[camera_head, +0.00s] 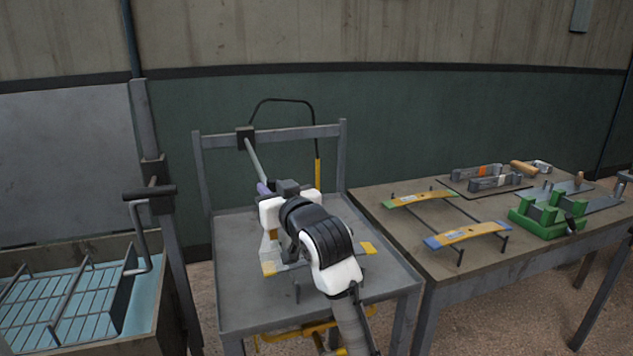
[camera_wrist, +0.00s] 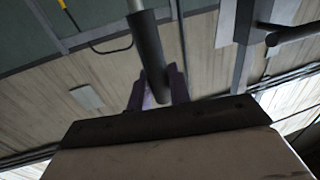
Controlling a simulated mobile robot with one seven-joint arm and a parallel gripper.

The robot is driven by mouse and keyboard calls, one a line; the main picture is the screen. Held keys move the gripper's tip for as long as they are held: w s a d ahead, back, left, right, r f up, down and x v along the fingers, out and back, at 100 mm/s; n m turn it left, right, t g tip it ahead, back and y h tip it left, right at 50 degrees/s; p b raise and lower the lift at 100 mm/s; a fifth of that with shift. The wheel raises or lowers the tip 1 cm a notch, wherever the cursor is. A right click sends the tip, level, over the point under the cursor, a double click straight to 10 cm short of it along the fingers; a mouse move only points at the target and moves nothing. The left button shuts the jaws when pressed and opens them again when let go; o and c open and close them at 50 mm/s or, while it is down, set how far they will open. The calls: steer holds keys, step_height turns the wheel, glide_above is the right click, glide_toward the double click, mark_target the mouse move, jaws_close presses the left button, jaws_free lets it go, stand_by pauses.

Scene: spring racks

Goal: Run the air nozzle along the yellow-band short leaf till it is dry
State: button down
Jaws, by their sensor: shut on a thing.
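The air nozzle (camera_head: 254,160) is a thin grey tube that slants from a black block on the grey frame's top rail toward my gripper (camera_head: 264,188). In the wrist view, my gripper's purple fingers (camera_wrist: 160,86) are shut around the nozzle's dark cylindrical part (camera_wrist: 146,42). I cannot tell whether the nozzle still touches the block. The yellow-band short leaf (camera_head: 368,248) lies across supports on the grey cart, below and beyond my arm. Its yellow ends show; my arm hides its middle.
A black hose (camera_head: 283,99) loops behind the frame to a yellow section. The right table (camera_head: 385,222) holds a green-ended leaf (camera_head: 420,198), a blue-ended leaf (camera_head: 466,235) and a green fixture (camera_head: 545,222). A blue-lined tank with a wire rack (camera_head: 85,300) stands left.

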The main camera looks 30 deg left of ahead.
steer(key=s+a+p, duration=0.1)
steer(key=s+a, duration=0.5)
steer(key=s, duration=0.2)
steer(key=shift+a, duration=0.15)
steer(key=shift+s, duration=0.1)
steer(key=c, duration=1.3)
jaws_free()
steer(key=shift+s+a, duration=0.1)
steer(key=shift+a, duration=0.05)
steer(key=shift+c, duration=0.2)
steer(key=b+v, duration=0.3)
steer(key=v, duration=1.1)
